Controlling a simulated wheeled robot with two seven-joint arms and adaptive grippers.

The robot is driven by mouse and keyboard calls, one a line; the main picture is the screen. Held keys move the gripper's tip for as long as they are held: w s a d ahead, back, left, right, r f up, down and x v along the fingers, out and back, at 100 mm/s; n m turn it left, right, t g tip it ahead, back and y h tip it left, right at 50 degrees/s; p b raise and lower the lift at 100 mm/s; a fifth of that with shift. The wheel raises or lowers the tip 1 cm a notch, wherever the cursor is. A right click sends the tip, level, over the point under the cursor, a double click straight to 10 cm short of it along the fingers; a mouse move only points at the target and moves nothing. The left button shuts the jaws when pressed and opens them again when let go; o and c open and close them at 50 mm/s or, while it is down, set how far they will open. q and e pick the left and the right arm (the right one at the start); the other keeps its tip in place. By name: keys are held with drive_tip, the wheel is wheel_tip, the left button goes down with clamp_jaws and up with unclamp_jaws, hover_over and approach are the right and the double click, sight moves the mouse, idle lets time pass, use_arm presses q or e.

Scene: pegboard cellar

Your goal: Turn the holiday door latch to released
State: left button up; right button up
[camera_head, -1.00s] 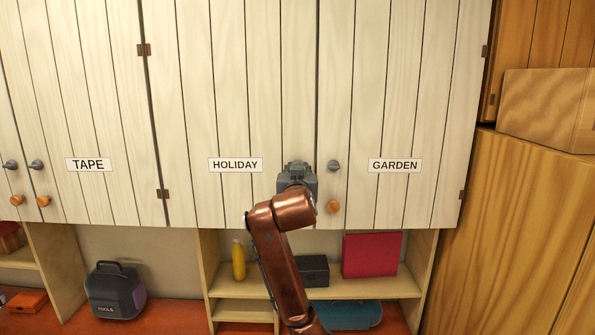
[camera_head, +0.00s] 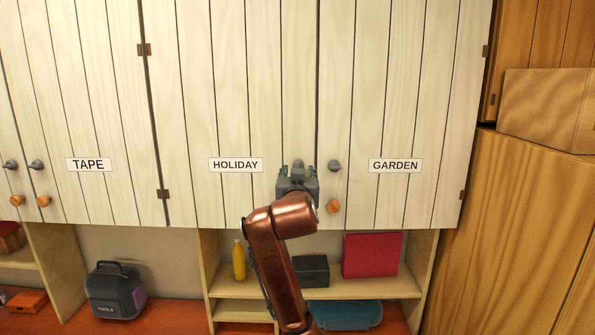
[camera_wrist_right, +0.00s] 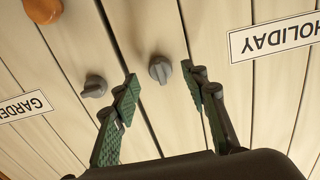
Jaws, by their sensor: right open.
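The holiday door latch is a small grey turn-knob (camera_head: 298,163) near the lower right edge of the door labelled HOLIDAY. In the right wrist view, where the labels appear upside down, the latch (camera_wrist_right: 160,69) shows between my fingertips. My right gripper (camera_head: 297,171) is open, with green-padded fingers (camera_wrist_right: 159,82) on either side of the latch. A gap shows on both sides, and I see no contact. The latch has a raised ridge; whether it is released cannot be told. My left gripper is out of view.
The similar garden latch (camera_head: 334,166) is close by on the right, beside my fingers in the wrist view, with an orange knob (camera_head: 333,206) below it. Open shelves below hold a yellow bottle (camera_head: 239,260), a dark box (camera_head: 311,270) and a red binder (camera_head: 370,255).

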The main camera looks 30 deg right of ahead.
drive_tip(key=v, duration=0.9)
